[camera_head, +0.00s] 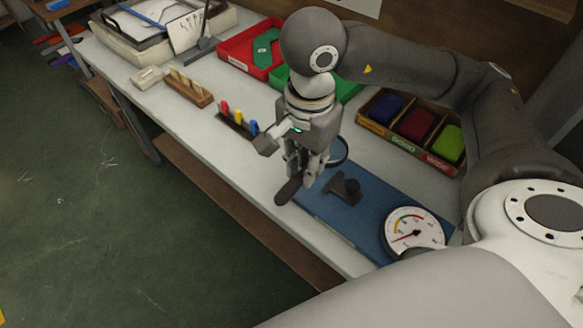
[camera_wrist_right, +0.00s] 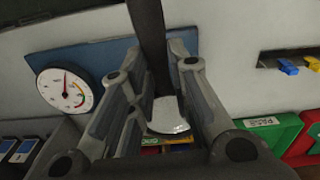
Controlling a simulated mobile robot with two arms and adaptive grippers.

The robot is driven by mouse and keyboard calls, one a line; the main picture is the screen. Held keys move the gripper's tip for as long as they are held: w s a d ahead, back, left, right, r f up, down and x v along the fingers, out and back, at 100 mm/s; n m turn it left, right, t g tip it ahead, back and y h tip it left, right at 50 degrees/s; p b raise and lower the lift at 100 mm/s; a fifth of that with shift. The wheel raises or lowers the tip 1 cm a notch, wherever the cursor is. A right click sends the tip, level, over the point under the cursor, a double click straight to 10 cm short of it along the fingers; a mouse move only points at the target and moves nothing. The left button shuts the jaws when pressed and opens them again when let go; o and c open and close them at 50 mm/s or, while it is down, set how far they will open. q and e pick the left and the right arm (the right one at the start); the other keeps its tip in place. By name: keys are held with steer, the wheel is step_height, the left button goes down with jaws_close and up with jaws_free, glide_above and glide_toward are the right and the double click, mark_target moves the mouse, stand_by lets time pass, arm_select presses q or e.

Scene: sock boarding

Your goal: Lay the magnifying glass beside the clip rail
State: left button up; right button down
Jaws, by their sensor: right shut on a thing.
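The magnifying glass has a dark handle (camera_head: 289,190) and a round dark-rimmed lens (camera_head: 338,151). My right gripper (camera_head: 303,172) is shut on its handle, near the front edge of the blue mat (camera_head: 370,204). In the right wrist view the dark handle (camera_wrist_right: 147,35) runs between the fingers (camera_wrist_right: 160,52), with the pale lens (camera_wrist_right: 168,116) nearer the camera. The clip rail (camera_head: 235,124) is a dark strip with red, yellow and blue clips, to the left of the gripper. Its blue clip (camera_wrist_right: 288,67) shows in the right wrist view. My left gripper is out of view.
A round dial gauge (camera_head: 413,230) and a dark stand (camera_head: 343,189) are on the mat. A wooden rack (camera_head: 187,88) stands beyond the clip rail. A red bin (camera_head: 238,52) and a sectioned box (camera_head: 411,150) are behind. Bare table lies in front of the clip rail.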

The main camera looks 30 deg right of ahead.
steer(key=shift+d+f+m, duration=0.2)
steer(key=shift+f+m, duration=0.1)
steer(key=shift+w+d, duration=0.15)
steer(key=shift+w, duration=0.15)
steer(key=w+d+f, duration=0.1)
steer(key=w+f, duration=0.1)
steer(key=w, duration=0.2)
steer(key=w+f+p, duration=0.1)
steer(key=w+f, duration=0.2)
steer(key=w, duration=0.1)
steer(key=w+d+f+p, duration=0.1)
steer(key=w+f, duration=0.2)
steer(key=w, duration=0.1)
steer(key=shift+d+f, duration=0.2)
steer(key=shift+d, duration=0.1)
steer(key=shift+w+d+f, duration=0.15)
steer(key=shift+w+f, duration=0.35)
steer(key=shift+f, duration=0.25)
step_height(320, 180, down, 2)
steer(key=shift+f+p, duration=0.2)
steer(key=shift+p, duration=0.35)
steer(key=shift+f, duration=0.25)
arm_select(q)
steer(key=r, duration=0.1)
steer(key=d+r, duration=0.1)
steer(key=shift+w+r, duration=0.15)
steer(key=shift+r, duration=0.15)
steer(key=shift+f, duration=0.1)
arm_select(e)
steer(key=shift+f, duration=0.1)
